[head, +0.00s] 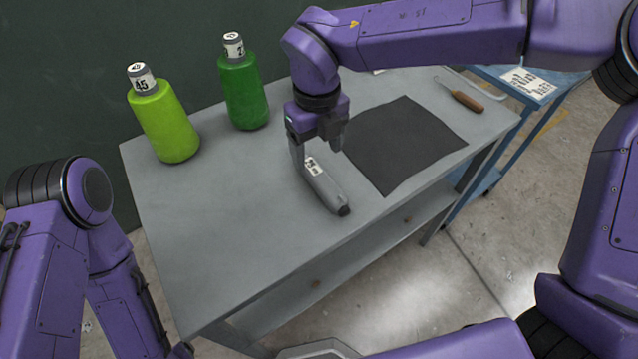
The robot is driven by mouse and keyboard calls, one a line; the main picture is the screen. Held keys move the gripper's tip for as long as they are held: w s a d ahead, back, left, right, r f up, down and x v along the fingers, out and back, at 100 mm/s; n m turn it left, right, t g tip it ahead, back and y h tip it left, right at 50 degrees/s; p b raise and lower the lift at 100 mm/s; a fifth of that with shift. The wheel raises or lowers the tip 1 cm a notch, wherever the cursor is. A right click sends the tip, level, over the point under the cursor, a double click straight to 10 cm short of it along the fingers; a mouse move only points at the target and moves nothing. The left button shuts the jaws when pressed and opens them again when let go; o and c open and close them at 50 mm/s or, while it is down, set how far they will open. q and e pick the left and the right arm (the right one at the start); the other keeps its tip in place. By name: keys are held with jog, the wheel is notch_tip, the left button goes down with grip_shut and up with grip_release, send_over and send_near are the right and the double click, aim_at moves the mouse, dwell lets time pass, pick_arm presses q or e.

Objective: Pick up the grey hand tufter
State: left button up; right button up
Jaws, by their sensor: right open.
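The grey hand tufter (326,187) lies on the grey table, with a white label near its far end and a dark tip at its near end. My right gripper (318,157) points down over the far end of the tufter. Its fingers are open, one at the tufter's left side and the other toward its right. I cannot tell whether they touch it. My left arm (75,255) is at the lower left; its gripper is not clearly visible.
A lime green bottle-shaped cone (168,125) and a dark green one (242,92) stand at the back left of the table (220,220). A dark mat (405,140) lies right of the tufter. A wooden-handled tool (466,101) lies far right. A blue cart (498,85) stands beyond.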

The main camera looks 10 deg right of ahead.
aim_at(320, 176)
jog(key=f, duration=0.3)
jog(key=w+f+p, duration=0.1)
jog(key=f, duration=0.3)
jog(key=d+f+p, duration=0.1)
jog(key=f, duration=0.2)
jog(key=shift+w+f, duration=0.15)
jog(key=shift+f, duration=0.2)
jog(key=shift+w+f, duration=0.15)
jog(key=shift+f, duration=0.05)
jog(key=shift+r, duration=0.1)
jog(key=c, duration=1.2)
